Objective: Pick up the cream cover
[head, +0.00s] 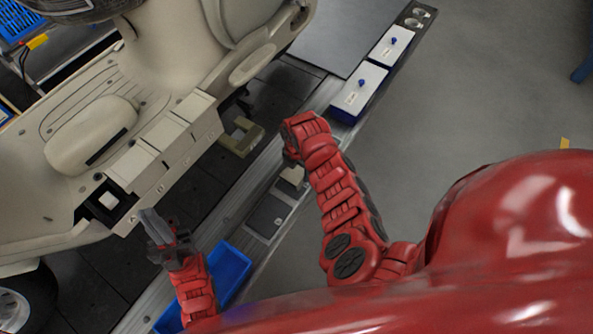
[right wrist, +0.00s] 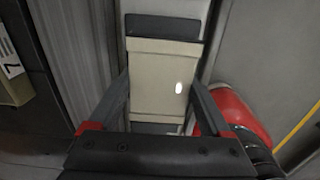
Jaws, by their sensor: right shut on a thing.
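The cream cover (right wrist: 157,78) is a flat pale rectangle between the fingers of my right gripper (right wrist: 162,104) in the right wrist view. The fingers press on its two long sides. In the head view the cover (head: 292,179) shows just below my right gripper (head: 291,160), at the conveyor's edge; the arm hides part of it. My left gripper (head: 156,232) is by the cream vehicle (head: 120,130), close to a dark square opening (head: 109,201) with a pale piece inside. Whether its dark fingers are open or shut is unclear.
White-topped blue boxes (head: 358,92) stand further along the ledge. A beige bracket (head: 240,137) lies by the vehicle.

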